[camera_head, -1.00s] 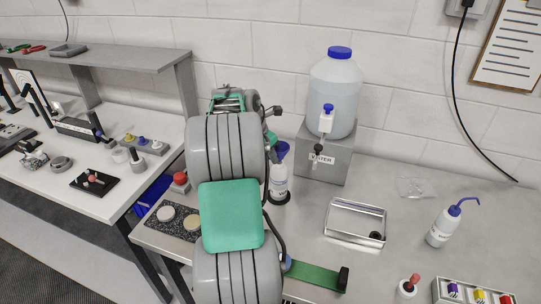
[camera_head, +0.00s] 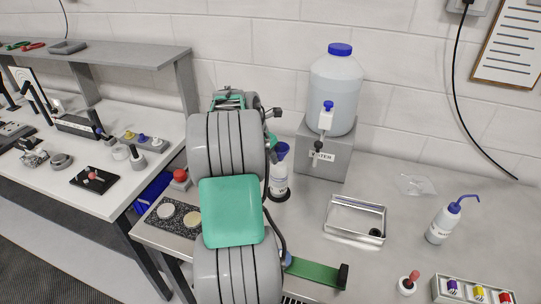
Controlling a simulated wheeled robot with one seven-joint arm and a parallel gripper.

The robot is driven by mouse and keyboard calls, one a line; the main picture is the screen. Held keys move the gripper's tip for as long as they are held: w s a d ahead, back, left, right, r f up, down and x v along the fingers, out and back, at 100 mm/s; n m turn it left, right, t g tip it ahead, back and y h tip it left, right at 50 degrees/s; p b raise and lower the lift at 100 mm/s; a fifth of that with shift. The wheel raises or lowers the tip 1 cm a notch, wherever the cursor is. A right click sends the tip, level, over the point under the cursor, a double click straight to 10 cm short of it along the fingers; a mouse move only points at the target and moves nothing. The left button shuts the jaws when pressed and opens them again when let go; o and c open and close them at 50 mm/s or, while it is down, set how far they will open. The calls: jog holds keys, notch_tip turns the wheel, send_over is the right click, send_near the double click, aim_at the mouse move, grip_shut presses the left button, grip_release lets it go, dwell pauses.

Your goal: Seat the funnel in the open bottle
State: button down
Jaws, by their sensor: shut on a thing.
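The blue funnel (camera_head: 281,150) is upright above the mouth of the white labelled bottle (camera_head: 279,184), just right of my arm. Its lower end is too small and partly hidden, so I cannot tell whether it is fully seated. My gripper (camera_head: 272,142) is mostly hidden behind my arm; only a small green and dark part shows beside the funnel. It is shut on the funnel. The bottle stands upright on the grey bench, its left side close behind my arm in this view.
A large water container (camera_head: 334,92) stands on a grey block (camera_head: 322,160) just right of the bottle, its tap facing forward. A red button (camera_head: 180,175) is left.

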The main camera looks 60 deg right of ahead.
jog(key=shift+f, duration=0.35)
jog(key=c, duration=1.3)
grip_release()
